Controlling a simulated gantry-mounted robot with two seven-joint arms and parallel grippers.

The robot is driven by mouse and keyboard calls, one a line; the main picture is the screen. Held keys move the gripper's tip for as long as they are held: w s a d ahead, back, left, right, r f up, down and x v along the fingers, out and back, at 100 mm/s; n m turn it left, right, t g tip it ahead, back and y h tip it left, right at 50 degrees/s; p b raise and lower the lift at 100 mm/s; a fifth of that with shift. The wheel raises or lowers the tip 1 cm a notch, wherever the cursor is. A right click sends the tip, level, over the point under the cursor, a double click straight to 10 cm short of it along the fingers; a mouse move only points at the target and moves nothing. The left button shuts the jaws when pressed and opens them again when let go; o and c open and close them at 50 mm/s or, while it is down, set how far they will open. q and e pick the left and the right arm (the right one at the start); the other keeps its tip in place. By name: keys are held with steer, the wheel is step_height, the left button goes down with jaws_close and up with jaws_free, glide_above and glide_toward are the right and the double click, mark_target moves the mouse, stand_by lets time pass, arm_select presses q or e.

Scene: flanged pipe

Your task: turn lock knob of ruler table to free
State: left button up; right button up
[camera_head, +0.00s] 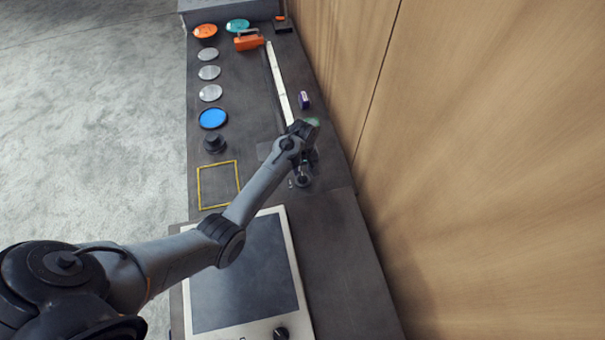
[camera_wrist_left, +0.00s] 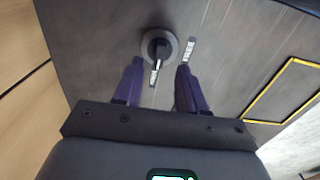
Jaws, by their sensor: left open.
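The lock knob (camera_wrist_left: 158,47) is a dark lever on a round grey base, in the upper middle of the left wrist view. Its lever points down toward a small white label (camera_wrist_left: 154,77); a second label (camera_wrist_left: 190,50) lies to its right. Their text is too small to read. The knob also shows in the head view (camera_head: 303,181), near the end of the long white ruler (camera_head: 280,82). My left gripper (camera_wrist_left: 159,66) is open and empty, its two purple fingers just short of the knob and to either side of it. My right gripper is not in view.
A yellow square outline (camera_head: 218,185) and a black round knob-like part (camera_head: 214,143) lie left of my arm. Discs, including a blue one (camera_head: 213,118), line the bench's left edge. A wooden wall (camera_head: 480,150) rises close on the right.

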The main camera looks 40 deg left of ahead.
mark_target(303, 176)
arm_select(q)
steer(key=shift+f, duration=2.15)
steer(key=shift+c, duration=0.4)
jaws_close()
